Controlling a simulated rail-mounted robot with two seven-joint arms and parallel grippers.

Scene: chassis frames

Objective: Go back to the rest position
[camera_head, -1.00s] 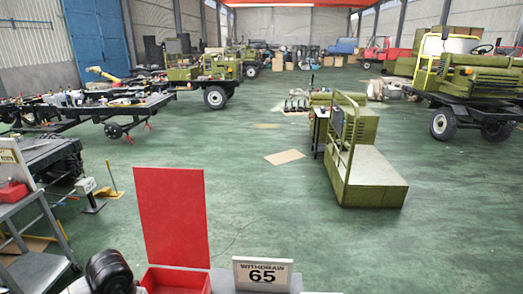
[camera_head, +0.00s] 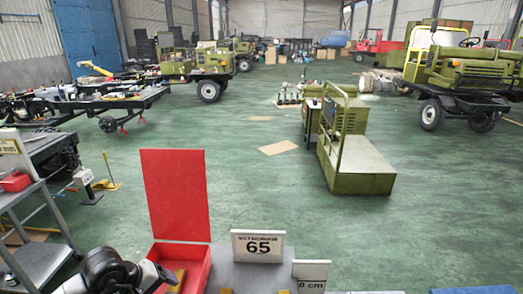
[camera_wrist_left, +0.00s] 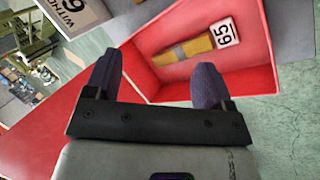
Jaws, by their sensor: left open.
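My left gripper (camera_wrist_left: 156,78) is open in the left wrist view, its two dark purple fingers apart with nothing held between them. Beyond the fingers is an open red box (camera_wrist_left: 258,82). A yellow-brown piece with a grey band (camera_wrist_left: 184,48) lies in it, beside a white tag reading 65 (camera_wrist_left: 224,33). In the head view the red box (camera_head: 196,270) has its red lid (camera_head: 175,195) standing up, and my left arm comes in at its left. My right gripper is in neither view.
A grey shelf cart (camera_head: 45,262) stands at the left. Green floor (camera_head: 250,190) lies open beyond, with an olive machine frame (camera_head: 352,165) on it.

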